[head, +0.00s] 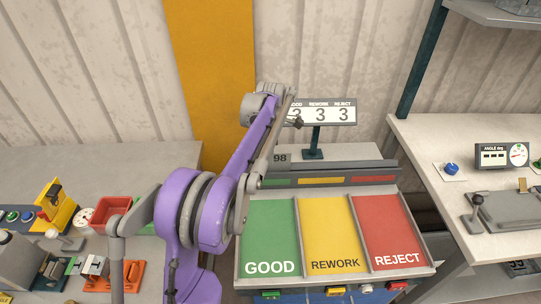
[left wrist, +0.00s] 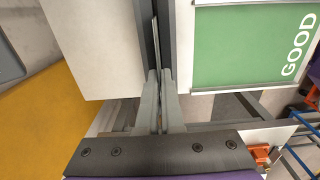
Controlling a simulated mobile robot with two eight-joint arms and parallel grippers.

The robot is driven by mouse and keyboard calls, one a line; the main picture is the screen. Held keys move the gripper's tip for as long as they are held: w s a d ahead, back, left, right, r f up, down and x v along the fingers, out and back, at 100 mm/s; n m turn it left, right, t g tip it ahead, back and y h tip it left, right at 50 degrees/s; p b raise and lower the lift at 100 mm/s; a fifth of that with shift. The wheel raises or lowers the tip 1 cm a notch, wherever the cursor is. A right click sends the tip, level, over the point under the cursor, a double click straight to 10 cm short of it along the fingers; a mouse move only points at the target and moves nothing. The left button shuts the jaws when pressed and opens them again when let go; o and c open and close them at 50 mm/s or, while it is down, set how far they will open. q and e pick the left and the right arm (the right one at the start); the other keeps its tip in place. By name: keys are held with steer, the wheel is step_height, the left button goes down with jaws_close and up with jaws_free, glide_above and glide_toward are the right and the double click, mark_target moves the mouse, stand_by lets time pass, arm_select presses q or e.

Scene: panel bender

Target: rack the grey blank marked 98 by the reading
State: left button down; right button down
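The grey blank marked 98 (head: 281,157) stands on edge at the left end of the rack (head: 388,180), behind the green strip. My left arm crosses in front and hides its left end. In the left wrist view my left gripper (left wrist: 160,75) has its fingers close together on the thin blank (left wrist: 155,45), seen edge-on. I cannot tell how deep the blank sits in the slot. The rack's front has green GOOD (head: 270,235), yellow REWORK (head: 331,230) and red REJECT (head: 388,225) panels. The angle gauge (head: 502,155) is at the right; its reading is too small to read. My right gripper is out of view.
A counter sign (head: 322,112) showing 3, 3, 3 stands behind the rack. The left bench holds a red bin (head: 112,210), a yellow device (head: 50,203) and small fixtures. The right bench (head: 435,150) carries a lever fixture. A dark post rises behind it.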

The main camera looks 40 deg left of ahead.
arm_select(q)
steer(key=shift+f+b, duration=0.35)
steer(key=shift+f, duration=0.45)
steer(key=c, duration=1)
jaws_free()
step_height(320, 180, up, 11)
steer(key=shift+f+p, duration=0.1)
steer(key=shift+p, duration=0.35)
steer(key=shift+d, duration=0.1)
